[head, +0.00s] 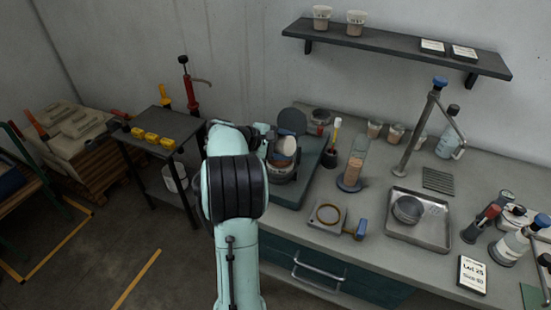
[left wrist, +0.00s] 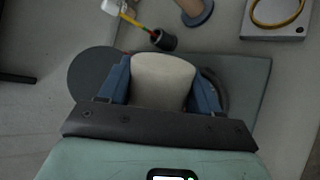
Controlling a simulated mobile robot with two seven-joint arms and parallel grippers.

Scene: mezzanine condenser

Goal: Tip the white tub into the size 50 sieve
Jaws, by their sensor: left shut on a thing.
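My left gripper (head: 270,145) is shut on the white tub (left wrist: 162,80), whose pale side fills the space between the blue fingers in the left wrist view. In the head view the tub (head: 285,146) is partly hidden by my arm and appears tilted over a round dark device (head: 282,173) on a green base. A grey rim (left wrist: 222,92) shows beside the tub in the left wrist view. I cannot read a sieve size there, and the tub's contents are unclear. My right gripper is not in view.
A raised dark round lid (head: 292,121) stands behind the tub. A brush in a dark holder (head: 330,158), a blue-based cylinder (head: 353,172) and a scale (head: 328,215) stand to the right. A metal tray (head: 418,236) holds a round pan. A printed card (head: 472,275) lies nearer.

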